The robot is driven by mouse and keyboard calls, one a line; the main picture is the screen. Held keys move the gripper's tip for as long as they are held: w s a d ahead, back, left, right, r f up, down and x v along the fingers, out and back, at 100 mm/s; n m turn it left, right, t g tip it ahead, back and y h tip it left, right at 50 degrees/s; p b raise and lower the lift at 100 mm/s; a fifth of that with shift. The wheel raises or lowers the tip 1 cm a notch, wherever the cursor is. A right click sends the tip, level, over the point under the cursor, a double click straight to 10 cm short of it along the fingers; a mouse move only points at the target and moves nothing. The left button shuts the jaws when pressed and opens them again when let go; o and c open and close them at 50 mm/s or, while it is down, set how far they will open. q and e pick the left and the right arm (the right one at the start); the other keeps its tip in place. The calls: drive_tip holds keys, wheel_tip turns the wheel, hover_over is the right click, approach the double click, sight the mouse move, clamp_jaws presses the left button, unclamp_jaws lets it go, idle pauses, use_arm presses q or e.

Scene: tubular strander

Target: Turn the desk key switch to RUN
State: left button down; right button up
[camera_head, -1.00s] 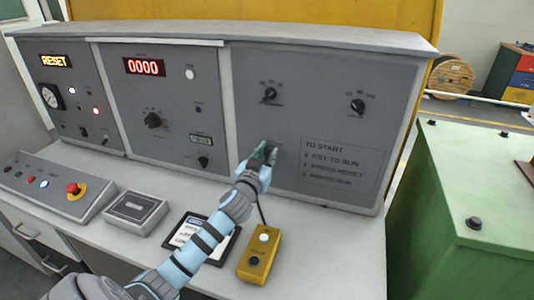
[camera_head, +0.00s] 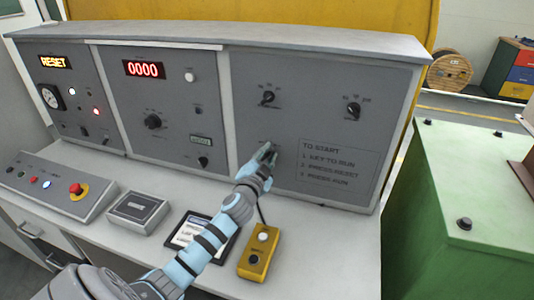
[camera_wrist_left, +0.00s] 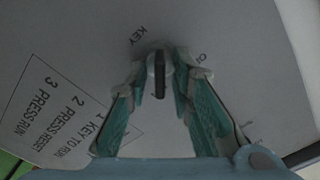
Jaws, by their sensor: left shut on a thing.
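The desk key switch (camera_wrist_left: 159,72) sits on the grey desk panel, with the word KEY printed beside it in the left wrist view. Its dark, narrow key stands out between the fingertips. My left gripper (camera_head: 267,152) is at the lower part of the right-hand panel and hides the switch in the head view. In the wrist view my left gripper (camera_wrist_left: 160,80) is shut on the key, one teal finger on each side. Part of another label shows right of the switch but is not fully readable. My right gripper is not in view.
A start instruction plate (camera_head: 337,168) is right of the gripper. A yellow button box (camera_head: 259,253) and a dark-framed tablet (camera_head: 184,229) lie on the desk below my arm. Two rotary knobs are above. A green cabinet (camera_head: 475,190) stands at the right.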

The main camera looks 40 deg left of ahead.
use_arm(q)
drive_tip(key=shift+m, duration=0.4)
drive_tip(key=c, duration=1.8)
unclamp_jaws()
drive_tip(key=shift+o, duration=0.2)
drive_tip(key=shift+s, duration=0.1)
drive_tip(key=v, duration=1.2)
